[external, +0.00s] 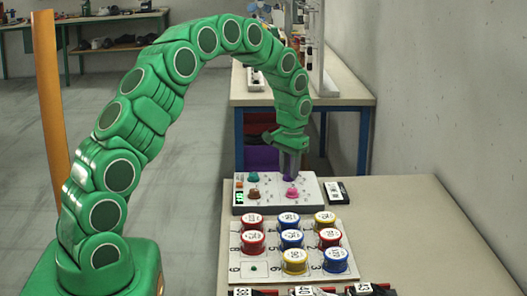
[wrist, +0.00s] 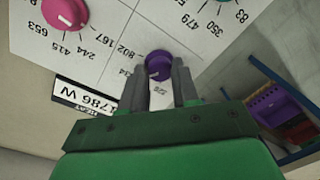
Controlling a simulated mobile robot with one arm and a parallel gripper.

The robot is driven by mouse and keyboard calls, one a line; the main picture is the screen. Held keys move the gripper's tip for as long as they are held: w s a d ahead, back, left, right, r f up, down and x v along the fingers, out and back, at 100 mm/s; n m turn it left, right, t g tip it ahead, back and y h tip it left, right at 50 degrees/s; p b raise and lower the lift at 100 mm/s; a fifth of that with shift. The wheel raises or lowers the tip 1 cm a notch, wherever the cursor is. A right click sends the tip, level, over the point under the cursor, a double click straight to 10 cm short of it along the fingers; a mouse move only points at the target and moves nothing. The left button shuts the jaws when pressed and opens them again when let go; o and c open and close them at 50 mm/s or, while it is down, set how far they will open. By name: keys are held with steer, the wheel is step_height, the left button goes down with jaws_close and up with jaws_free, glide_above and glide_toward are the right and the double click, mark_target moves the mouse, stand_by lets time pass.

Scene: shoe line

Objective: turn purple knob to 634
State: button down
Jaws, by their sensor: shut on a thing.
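The purple knob (wrist: 158,63) is on the light control panel (external: 243,209), near its far right corner. In the wrist view my gripper (wrist: 161,77) points at it, with its two grey fingers on either side, shut on the knob. In the external view my gripper (external: 290,168) reaches down to the panel and mostly hides the knob. The printed numbers 802 and 167 show left of the knob, and a number ending in 34 is partly hidden by a finger. I cannot tell which number the knob points at.
A pink knob (wrist: 65,13) sits nearby on the panel; teal (external: 253,178) and brown (external: 253,194) knobs stand to its left. A label plate (external: 336,192) lies right of the panel. A board with several coloured round tins (external: 289,238) is in front. The table's right side is clear.

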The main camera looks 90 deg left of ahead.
steer(key=shift+m, duration=0.4)
steer(key=c, duration=0.8)
jaws_free()
steer(key=shift+r, duration=0.1)
step_height(320, 180, up, 8)
steer(key=shift+w+d+f, duration=0.15)
